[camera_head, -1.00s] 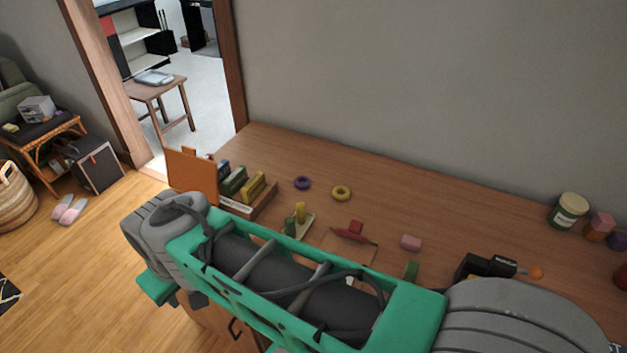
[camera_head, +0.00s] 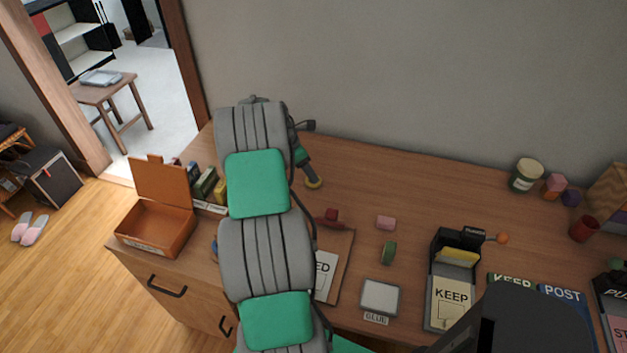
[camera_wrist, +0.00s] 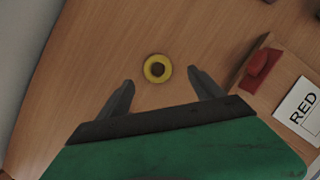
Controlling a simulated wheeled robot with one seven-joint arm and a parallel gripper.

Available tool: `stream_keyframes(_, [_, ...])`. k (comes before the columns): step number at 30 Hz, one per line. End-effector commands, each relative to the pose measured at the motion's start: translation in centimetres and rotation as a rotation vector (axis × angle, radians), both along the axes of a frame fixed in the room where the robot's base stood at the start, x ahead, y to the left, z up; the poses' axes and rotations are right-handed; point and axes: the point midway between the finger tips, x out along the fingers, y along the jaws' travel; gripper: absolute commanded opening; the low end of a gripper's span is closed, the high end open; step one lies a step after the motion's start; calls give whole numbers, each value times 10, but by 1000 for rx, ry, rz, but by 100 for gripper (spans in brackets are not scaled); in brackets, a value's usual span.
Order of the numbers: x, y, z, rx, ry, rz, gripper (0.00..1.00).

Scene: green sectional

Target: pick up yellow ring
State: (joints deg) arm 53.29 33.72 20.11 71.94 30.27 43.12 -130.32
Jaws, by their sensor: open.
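The yellow ring (camera_wrist: 147,70) lies flat on the wooden desk in the wrist view, with a dark centre. In the head view the yellow ring (camera_head: 313,184) shows right at the end of my arm, partly covered by my gripper (camera_head: 308,172). In the wrist view my gripper (camera_wrist: 161,90) is open and empty. Its two fingers stand apart, one to each side of the ring's line, and the ring appears just beyond and between the fingertips. I cannot tell the height of the fingers above the desk.
A red stamp-like piece (camera_wrist: 259,66) and a card marked RED (camera_wrist: 302,106) lie right of the fingers. An orange open box (camera_head: 158,228) stands at the desk's left end. Desk around the ring is clear.

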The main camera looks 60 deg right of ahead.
Motion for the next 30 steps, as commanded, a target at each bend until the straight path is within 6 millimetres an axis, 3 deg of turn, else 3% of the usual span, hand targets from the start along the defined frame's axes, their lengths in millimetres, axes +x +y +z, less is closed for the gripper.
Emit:
stream_keyframes(12, [-10, -22, -59, 2, -2, 0, 76])
stream_keyframes(20, [-10, -23, -63, 1, -3, 1, 76])
stream_keyframes(30, [-10, -23, -63, 1, -3, 1, 48])
